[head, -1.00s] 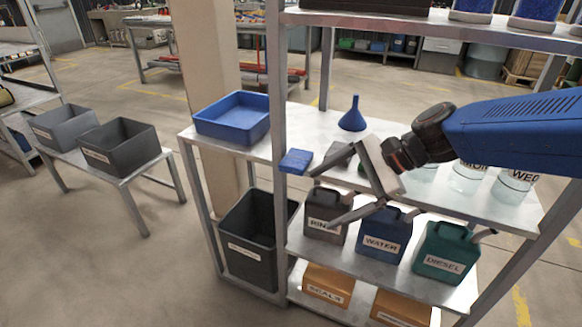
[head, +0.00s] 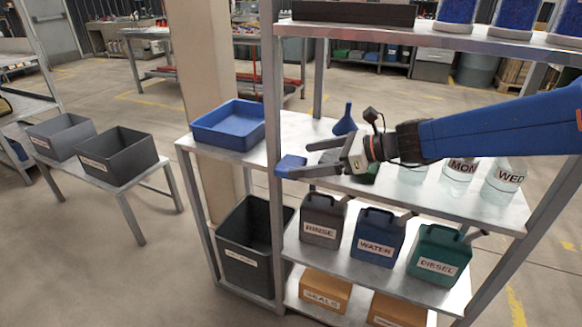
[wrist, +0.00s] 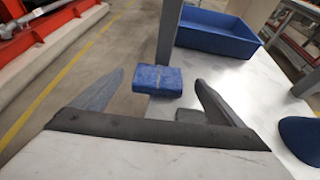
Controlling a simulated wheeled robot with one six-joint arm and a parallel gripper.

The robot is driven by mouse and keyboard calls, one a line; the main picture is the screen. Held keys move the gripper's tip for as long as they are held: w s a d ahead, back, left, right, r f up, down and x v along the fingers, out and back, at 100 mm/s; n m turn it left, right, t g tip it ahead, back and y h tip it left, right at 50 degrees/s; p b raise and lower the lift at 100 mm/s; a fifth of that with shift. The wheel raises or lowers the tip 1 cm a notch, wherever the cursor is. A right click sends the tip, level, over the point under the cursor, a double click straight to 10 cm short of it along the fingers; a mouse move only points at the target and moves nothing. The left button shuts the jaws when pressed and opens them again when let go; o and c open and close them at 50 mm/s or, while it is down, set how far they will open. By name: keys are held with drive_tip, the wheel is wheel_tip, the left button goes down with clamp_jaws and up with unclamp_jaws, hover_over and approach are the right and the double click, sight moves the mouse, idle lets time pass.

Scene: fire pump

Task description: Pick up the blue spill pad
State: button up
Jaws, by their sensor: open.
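The blue spill pad (head: 290,165) is a small flat block lying at the front edge of the upper metal shelf, beside the shelf post. In the wrist view the blue spill pad (wrist: 157,80) is ahead of my gripper, between the lines of its two fingers. My gripper (head: 308,158) is open and empty, just right of the pad in the head view, with its fingers pointing toward it. The fingers (wrist: 160,95) show spread apart in the wrist view. I cannot tell whether a fingertip touches the pad.
A blue tray (head: 230,126) stands left of the post (head: 273,110). A blue funnel (head: 345,122) stands behind my gripper. A dark item (wrist: 190,116) lies near the right finger. Labelled jars (head: 458,178) stand to the right; cans (head: 376,238) stand on the shelf below.

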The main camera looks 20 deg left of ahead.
sight(287, 162)
drive_tip(key=x, duration=0.4)
drive_tip(key=shift+a+f, duration=0.2)
drive_tip(key=shift+c, duration=0.3)
drive_tip(key=shift+s, duration=0.1)
drive_tip(key=c, duration=1.1)
drive_tip(key=shift+r, duration=0.1)
drive_tip(key=shift+d+r, duration=0.2)
drive_tip(key=shift+d, duration=0.05)
drive_tip(key=v, duration=0.5)
drive_tip(key=r+v, duration=0.1)
drive_tip(key=v, duration=0.9)
drive_tip(key=shift+a+r, duration=0.2)
drive_tip(key=shift+r, duration=0.25)
drive_tip(key=shift+s+a, duration=0.1)
